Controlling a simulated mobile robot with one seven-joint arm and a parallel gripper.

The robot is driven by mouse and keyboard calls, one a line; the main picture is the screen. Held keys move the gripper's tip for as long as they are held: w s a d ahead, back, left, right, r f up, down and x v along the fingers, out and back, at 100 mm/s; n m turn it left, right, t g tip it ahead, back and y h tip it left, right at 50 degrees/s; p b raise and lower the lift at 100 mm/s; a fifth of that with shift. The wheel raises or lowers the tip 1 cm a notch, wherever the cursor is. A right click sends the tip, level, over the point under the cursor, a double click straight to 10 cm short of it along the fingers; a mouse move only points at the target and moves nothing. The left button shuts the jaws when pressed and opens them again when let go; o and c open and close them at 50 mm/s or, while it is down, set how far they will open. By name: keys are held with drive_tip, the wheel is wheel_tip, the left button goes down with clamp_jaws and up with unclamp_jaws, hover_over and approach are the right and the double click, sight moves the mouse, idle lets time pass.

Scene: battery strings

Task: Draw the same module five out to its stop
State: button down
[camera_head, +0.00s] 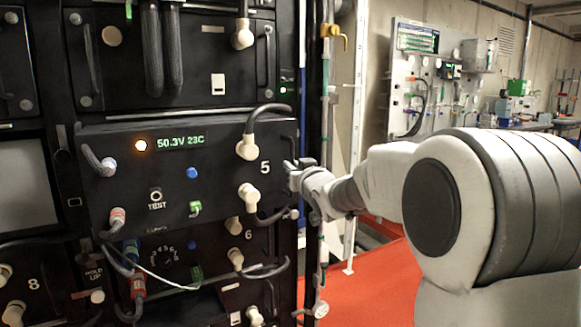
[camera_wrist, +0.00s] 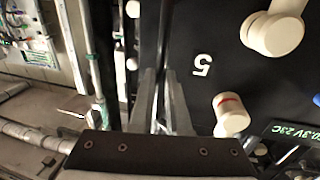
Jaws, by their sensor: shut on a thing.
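In the wrist view the fingers (camera_wrist: 166,95) point along the module's edge beside the "5" (camera_wrist: 202,66). Beige cable plugs (camera_head: 248,147) sit on the module's front.
Module six (camera_head: 185,250) is below, partly covered by module five. Cables loop from the plugs, and a thin white wire (camera_head: 160,277) hangs low left. A post with pipes (camera_head: 325,150) stands close by my gripper. Red floor (camera_head: 370,290) is open at right.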

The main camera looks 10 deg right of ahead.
drive_tip(key=shift+s+d+r, duration=0.15)
drive_tip(key=shift+s+d, duration=0.05)
drive_tip(key=shift+d, duration=0.15)
drive_tip(key=c, duration=0.9)
unclamp_jaws()
drive_tip(key=shift+a, duration=0.1)
